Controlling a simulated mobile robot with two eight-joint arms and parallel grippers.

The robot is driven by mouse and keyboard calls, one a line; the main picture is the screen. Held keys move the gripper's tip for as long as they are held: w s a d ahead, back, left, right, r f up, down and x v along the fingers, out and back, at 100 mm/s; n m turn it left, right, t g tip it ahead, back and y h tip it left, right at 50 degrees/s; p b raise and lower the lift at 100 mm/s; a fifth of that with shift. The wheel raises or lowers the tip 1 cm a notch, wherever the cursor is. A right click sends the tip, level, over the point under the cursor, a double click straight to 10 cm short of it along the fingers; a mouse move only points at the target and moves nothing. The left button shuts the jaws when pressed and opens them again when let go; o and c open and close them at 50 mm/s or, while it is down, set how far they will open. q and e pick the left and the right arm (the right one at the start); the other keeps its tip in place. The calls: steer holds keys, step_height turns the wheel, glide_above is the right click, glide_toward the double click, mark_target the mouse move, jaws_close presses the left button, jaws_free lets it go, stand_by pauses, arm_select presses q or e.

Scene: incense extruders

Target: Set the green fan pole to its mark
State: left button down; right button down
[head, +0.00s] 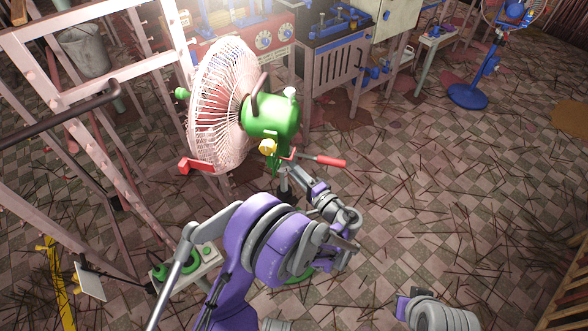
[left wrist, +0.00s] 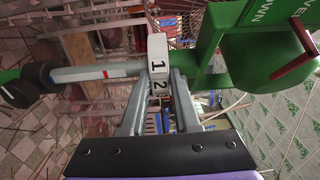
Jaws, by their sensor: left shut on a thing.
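The green fan has a white cage (head: 218,100) and a green motor housing (head: 272,120) in the head view. Its pole is mostly hidden there behind my arm. In the left wrist view, the pole lies across the picture: a grey tube (left wrist: 85,75) with a red mark ring (left wrist: 105,74), and green parts (left wrist: 212,80) to the right. My left gripper (left wrist: 160,82) is shut on a white block (left wrist: 158,55) numbered 1 and 2, at the pole. In the head view, my left gripper (head: 290,175) is below the motor housing. My right gripper does not show.
A red-handled lever (head: 330,161) juts right beside the pole. A pink ladder frame (head: 110,85) stands at left. A grey control box (head: 190,268) with green parts is below it. A blue fan (head: 468,96) stands at back right. The stick-littered floor at right is open.

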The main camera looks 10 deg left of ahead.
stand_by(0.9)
arm_select(q)
step_height(320, 180, down, 13)
steer(key=b, duration=0.8)
steer(key=shift+r+b, duration=0.15)
steer(key=shift+b, duration=0.15)
steer(key=c, duration=0.6)
jaws_free()
steer(key=shift+r, duration=0.1)
steer(key=shift+c, duration=0.2)
steer(key=shift+d, duration=0.1)
steer(key=p+v, duration=0.1)
steer(key=v, duration=0.9)
steer(key=shift+s+d, duration=0.25)
steer(key=shift+s, duration=0.05)
